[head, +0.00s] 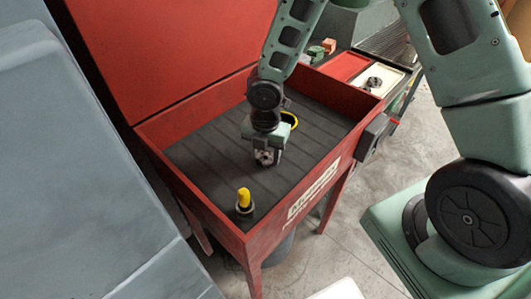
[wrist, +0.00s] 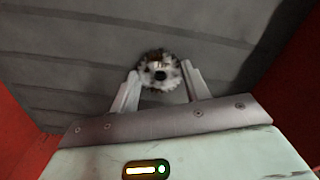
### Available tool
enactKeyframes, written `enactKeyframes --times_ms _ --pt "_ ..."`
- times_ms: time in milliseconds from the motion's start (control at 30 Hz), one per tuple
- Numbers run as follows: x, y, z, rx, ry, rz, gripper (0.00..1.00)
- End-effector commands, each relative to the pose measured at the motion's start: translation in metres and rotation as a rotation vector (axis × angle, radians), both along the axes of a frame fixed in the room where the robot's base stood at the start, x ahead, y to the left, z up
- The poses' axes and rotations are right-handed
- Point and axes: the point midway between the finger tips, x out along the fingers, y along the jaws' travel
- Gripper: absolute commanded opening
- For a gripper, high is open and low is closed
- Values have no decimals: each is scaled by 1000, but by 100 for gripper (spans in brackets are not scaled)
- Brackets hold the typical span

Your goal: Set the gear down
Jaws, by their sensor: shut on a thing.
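My gripper (head: 264,157) is inside the red open-topped bin, over its dark ribbed floor. It is shut on a small metal gear (wrist: 160,73), held between the two fingertips (wrist: 160,76) in the wrist view. The gear is round and toothed, with a dark centre hole and a brownish patch at its top edge. In the head view the gear (head: 264,157) shows small at the fingertips. I cannot tell whether it touches the floor.
The red bin (head: 194,221) has raised walls around the dark floor (head: 205,160). A yellow-topped dark cylinder (head: 244,199) stands near its front corner. A white tray (head: 388,77) holding a dark part (head: 374,83) lies beyond the bin.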

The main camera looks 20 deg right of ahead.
Motion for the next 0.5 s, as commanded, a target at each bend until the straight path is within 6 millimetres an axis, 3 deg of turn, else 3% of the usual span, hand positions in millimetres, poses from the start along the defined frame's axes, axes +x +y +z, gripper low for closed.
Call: enactKeyframes --times_ms 167,200,267,500 --pt "0 0 -4 -1 1 0 13" --pt "0 0 -3 -1 1 0 52" --pt "0 0 -3 -1 1 0 68" --pt "0 0 -3 -1 1 0 68"
